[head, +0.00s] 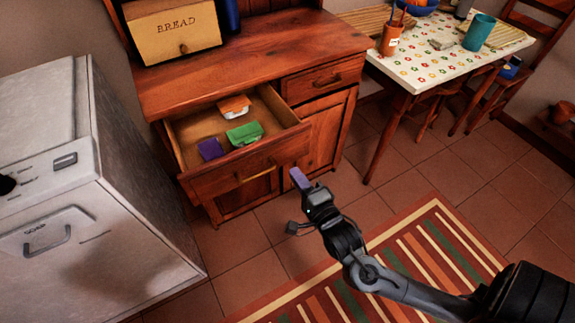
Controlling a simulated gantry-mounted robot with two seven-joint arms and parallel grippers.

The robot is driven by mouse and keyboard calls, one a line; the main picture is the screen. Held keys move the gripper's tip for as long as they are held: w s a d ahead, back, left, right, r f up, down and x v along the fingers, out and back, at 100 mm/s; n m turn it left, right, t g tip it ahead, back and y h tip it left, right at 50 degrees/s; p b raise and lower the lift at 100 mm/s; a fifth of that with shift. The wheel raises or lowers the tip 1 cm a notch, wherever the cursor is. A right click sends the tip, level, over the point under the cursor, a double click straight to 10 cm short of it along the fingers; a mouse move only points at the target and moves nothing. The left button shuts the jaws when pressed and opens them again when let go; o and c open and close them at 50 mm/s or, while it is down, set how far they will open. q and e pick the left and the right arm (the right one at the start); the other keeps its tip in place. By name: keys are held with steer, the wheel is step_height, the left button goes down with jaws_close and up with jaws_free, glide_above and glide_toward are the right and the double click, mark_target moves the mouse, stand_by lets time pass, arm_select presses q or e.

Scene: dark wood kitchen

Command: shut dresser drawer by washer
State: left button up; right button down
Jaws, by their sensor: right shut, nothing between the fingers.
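The wooden dresser (240,62) stands beside the white washer (75,190). Its left drawer (240,167) is pulled out, with its inside showing. In it lie a green item (244,133), a purple item (210,149) and an orange and white item (234,106). My left gripper is out of view.
The dresser's right drawer (325,79) is shut. A bread box (172,30) stands on top. A table (432,60) with cups stands at the back right, a chair (510,55) beside it. A striped rug (400,262) covers the floor in front.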

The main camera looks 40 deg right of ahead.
mark_target(281, 154)
steer(key=b+x, duration=0.1)
steer(key=x, duration=0.3)
steer(key=shift+b+x, duration=0.6)
steer(key=shift+x, duration=0.3)
